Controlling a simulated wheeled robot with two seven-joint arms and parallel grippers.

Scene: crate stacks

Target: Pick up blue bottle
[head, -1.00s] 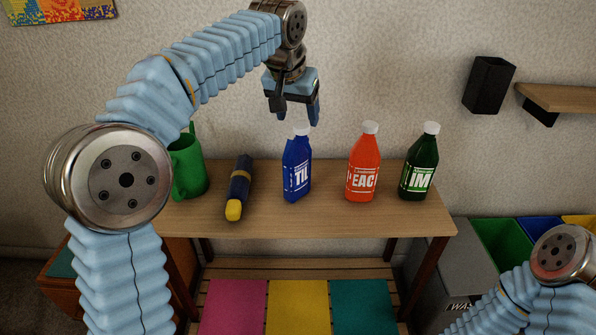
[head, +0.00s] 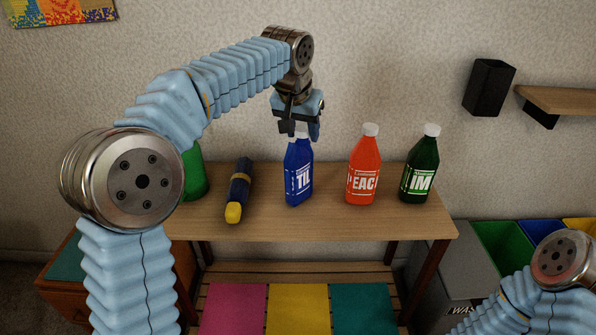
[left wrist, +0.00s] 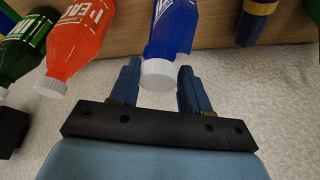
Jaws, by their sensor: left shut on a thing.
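The blue bottle (head: 299,172) stands upright on the wooden table, with a white cap and white lettering. My left gripper (head: 301,131) is above it, pointing down, with its fingers on either side of the bottle's top. In the left wrist view the bottle (left wrist: 172,28) has its white cap (left wrist: 158,74) between the two fingers (left wrist: 160,82), which are shut on it. The fingers partly hide the cap in the head view. My right gripper is out of view; only part of that arm shows at the lower right.
A red bottle (head: 363,170) and a green bottle (head: 420,170) stand to the right on the table (head: 330,222). A dark blue and yellow flashlight (head: 239,190) lies to the left, and a green watering can (head: 194,175) is partly behind my left arm.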

